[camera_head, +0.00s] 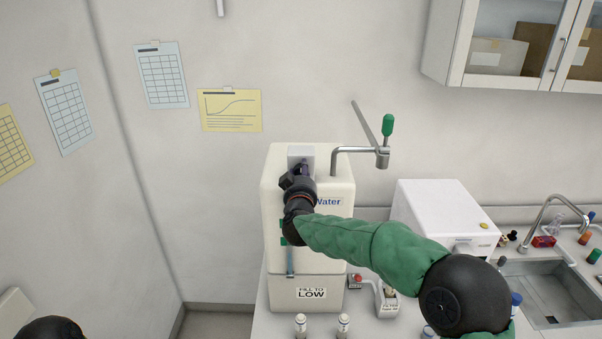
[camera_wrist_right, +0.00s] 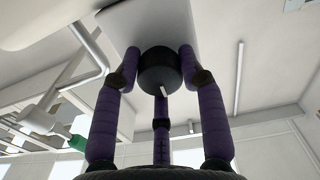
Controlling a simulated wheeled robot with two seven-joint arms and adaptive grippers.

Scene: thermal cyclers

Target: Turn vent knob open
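The vent knob (camera_wrist_right: 158,72) is a round black knob with a white pointer mark, seen in the right wrist view on the underside of a pale plate. In the head view my gripper hides it at the top of the white water tank (camera_head: 339,235), by a grey block (camera_head: 309,152). My right gripper (camera_wrist_right: 160,65) has purple fingers around the knob. Two fingertips appear to touch its left and right sides, and a third finger is below it. In the head view the right gripper (camera_head: 297,180) is against the tank's upper front. My left gripper is out of view.
A metal spout with a green-handled lever (camera_head: 387,125) sticks out right of the tank top. A white cycler box (camera_head: 440,210) and a sink (camera_head: 550,300) stand to the right. Small bottles (camera_head: 343,325) stand in front. A wall cabinet (camera_head: 520,45) hangs upper right.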

